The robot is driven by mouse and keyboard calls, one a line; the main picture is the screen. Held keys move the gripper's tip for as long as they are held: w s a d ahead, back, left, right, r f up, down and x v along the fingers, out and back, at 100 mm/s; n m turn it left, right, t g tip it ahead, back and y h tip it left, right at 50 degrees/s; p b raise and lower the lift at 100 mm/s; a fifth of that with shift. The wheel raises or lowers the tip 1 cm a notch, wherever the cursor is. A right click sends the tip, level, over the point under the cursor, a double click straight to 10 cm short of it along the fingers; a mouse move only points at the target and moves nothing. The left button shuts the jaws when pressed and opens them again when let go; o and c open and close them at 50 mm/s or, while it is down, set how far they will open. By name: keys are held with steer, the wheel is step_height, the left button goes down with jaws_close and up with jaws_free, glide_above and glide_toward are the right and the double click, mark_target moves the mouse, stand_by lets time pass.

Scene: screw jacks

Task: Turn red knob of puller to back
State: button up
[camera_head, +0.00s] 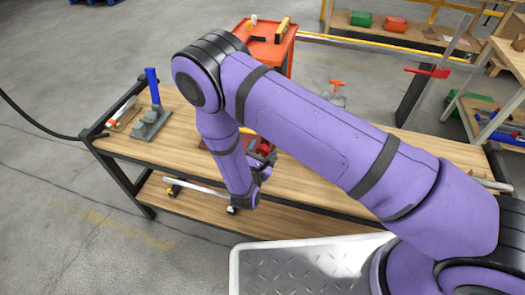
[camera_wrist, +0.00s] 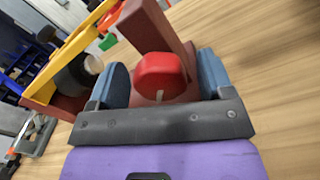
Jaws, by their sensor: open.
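The red knob (camera_wrist: 160,75) shows in the middle of the wrist view, against a dark red upright of the puller (camera_wrist: 150,28). A yellow bar and a dark cylinder of what looks like the same device lie to the left. My gripper (camera_wrist: 163,78) is open, with one blue finger on each side of the knob. Whether the fingers touch it I cannot tell.
A grey device with a blue handle (camera_head: 152,118) stands at the bench's left end. A jack with an orange-red handle (camera_head: 337,90) is behind my arm. An orange cart (camera_head: 270,50) stands behind the bench. A long bar (camera_head: 195,188) lies on the lower shelf. Bare bench top shows right of the knob.

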steer(key=c, duration=0.9)
